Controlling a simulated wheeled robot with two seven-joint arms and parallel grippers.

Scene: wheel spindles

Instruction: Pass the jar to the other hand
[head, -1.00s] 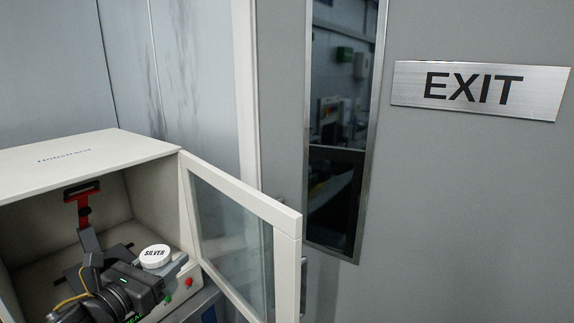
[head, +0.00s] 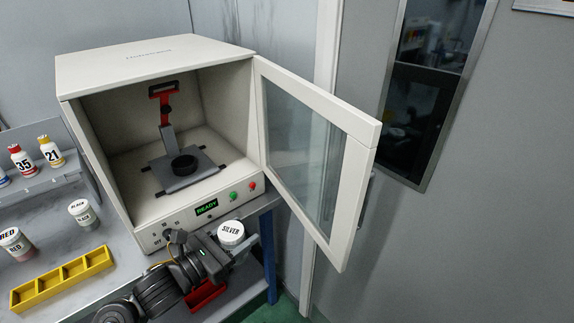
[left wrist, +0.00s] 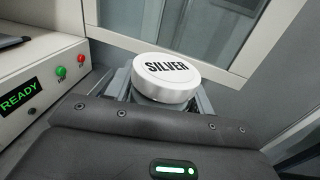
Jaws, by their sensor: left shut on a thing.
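The jar (head: 231,233) has a white lid marked SILVER. My left gripper (head: 236,247) is shut on it and holds it upright in front of the open machine's control panel. In the left wrist view the jar (left wrist: 166,78) sits between the fingers just beyond the gripper body, its lid uppermost; its lower part is hidden. My right gripper is not in view.
The white machine (head: 150,52) has its glass door (head: 318,150) swung open to the right, close to my left gripper. Inside is a black ring holder (head: 184,165). Jars (head: 84,213), bottles (head: 23,160) and a yellow tray (head: 62,279) stand at left.

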